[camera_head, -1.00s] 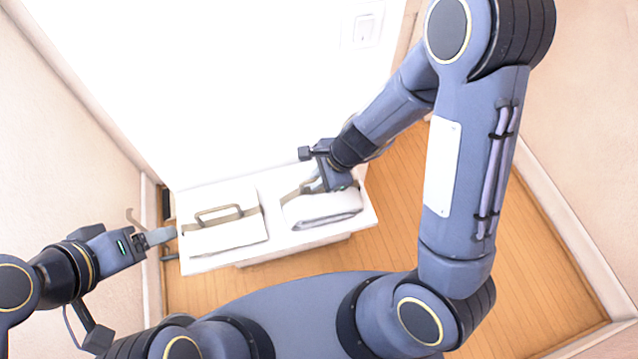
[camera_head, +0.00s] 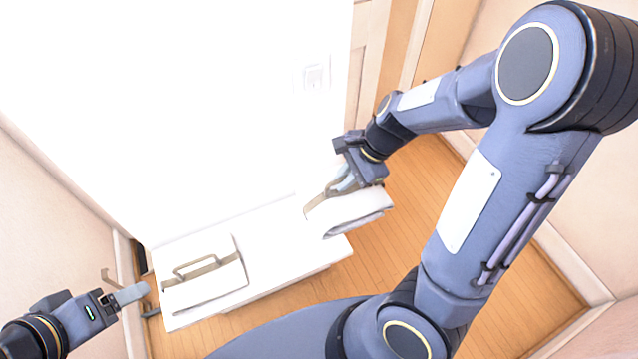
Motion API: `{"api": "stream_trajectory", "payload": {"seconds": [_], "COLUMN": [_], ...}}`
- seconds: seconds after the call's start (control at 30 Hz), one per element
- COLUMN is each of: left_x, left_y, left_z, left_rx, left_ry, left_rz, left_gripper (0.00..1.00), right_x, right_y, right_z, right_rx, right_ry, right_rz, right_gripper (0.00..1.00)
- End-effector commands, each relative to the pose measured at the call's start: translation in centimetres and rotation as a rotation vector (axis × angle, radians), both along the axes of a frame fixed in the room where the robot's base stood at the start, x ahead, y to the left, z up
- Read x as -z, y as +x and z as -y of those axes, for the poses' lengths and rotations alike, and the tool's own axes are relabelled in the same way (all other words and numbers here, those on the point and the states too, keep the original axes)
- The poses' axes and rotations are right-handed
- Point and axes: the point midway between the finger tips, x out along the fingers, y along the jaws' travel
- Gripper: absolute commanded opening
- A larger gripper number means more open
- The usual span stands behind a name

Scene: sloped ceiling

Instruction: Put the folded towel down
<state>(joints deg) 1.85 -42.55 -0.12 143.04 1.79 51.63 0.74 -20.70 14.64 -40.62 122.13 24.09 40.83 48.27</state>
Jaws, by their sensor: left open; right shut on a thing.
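A folded towel (camera_head: 352,212), white with a grey underside and a tan strap-like handle, hangs from my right gripper (camera_head: 342,187). The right gripper is shut on it at the handle side. The towel is over the right end of the white surface (camera_head: 290,243) and partly past its edge. A second folded white towel (camera_head: 205,284) with a tan handle (camera_head: 203,264) lies on the left part of that surface. My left gripper (camera_head: 140,294) is open and empty, just left of the white surface.
The right half of the white surface is bare. White wall (camera_head: 200,120) stands behind it, with a switch plate (camera_head: 316,76). Wooden floor (camera_head: 420,215) lies to the right.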

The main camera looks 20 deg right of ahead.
Motion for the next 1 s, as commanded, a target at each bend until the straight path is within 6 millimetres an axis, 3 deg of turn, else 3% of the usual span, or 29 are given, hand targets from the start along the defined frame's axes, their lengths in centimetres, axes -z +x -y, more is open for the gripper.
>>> {"api": "stream_trajectory", "payload": {"seconds": [0.3,1.0], "left_x": [3.5,3.2], "left_y": [0.0,0.0], "left_z": [0.0,0.0], "left_rx": [0.000,0.000], "left_ry": [0.000,0.000], "left_rz": [0.000,0.000], "left_gripper": [0.71,0.71], "right_x": [3.0,2.7], "right_y": [-0.2,-0.1], "right_z": [1.0,1.0], "right_rx": [0.000,-0.001], "right_ry": [0.000,0.000], "right_rz": [0.000,0.000], "right_gripper": [0.00,0.00]}}
